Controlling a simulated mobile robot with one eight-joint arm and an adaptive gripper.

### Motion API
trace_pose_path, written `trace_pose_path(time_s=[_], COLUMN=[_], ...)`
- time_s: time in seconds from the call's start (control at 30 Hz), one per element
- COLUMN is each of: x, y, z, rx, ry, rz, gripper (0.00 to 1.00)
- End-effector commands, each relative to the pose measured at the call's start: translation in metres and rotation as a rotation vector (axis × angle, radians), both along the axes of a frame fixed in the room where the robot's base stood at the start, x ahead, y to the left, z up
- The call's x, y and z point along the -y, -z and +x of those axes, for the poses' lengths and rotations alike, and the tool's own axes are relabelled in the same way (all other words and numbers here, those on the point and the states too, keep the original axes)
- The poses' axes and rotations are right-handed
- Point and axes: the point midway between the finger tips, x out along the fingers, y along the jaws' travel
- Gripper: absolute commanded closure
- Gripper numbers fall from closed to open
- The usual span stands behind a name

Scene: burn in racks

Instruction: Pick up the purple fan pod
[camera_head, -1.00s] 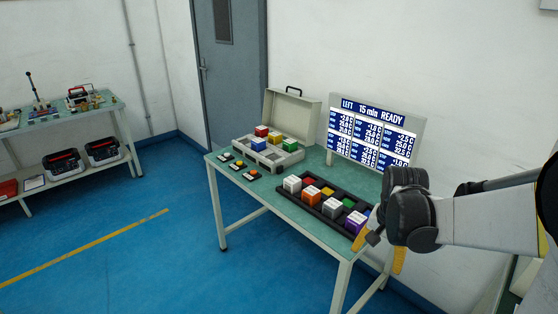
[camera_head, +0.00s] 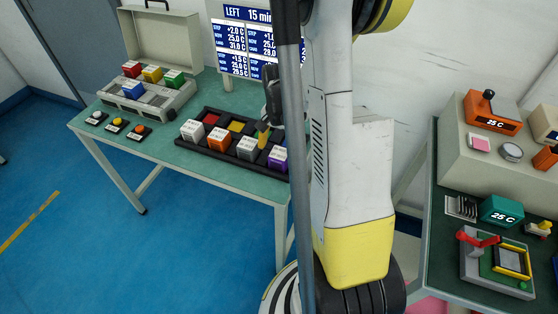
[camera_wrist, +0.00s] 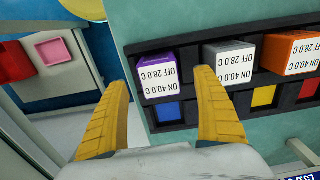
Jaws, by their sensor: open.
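The purple fan pod (camera_head: 278,158) sits at the right end of the front row of the black rack (camera_head: 217,152); my column partly hides that end. In the wrist view the pod (camera_wrist: 157,75) shows a white labelled face and a purple side, in the rack's end slot beside a grey pod (camera_wrist: 228,62). My gripper (camera_wrist: 163,88) is open, with its two yellow fingers apart and the purple pod seen between and beyond them. Nothing is held. In the head view my gripper (camera_head: 264,136) is over the right part of the rack.
White (camera_head: 193,131) and orange (camera_head: 219,139) pods stand left of the grey one. An open case (camera_head: 150,105) with coloured blocks is at the table's far left. A display (camera_head: 245,40) stands behind the rack. Another bench (camera_head: 450,180) with devices is at right.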

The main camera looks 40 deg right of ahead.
Motion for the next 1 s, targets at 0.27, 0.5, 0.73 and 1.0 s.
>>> trace_pose_path(time_s=[0.27,0.5,0.73,1.0], x=[0.004,0.004,0.004,0.004], y=[0.043,0.048,0.048,0.048], z=[-0.001,-0.001,-0.001,-0.001], rx=[0.000,0.000,0.000,0.000], ry=[-0.001,-0.001,-0.001,-0.001], rz=[0.000,-0.001,-0.001,-0.001], gripper=[0.21,0.21,0.75,0.86])
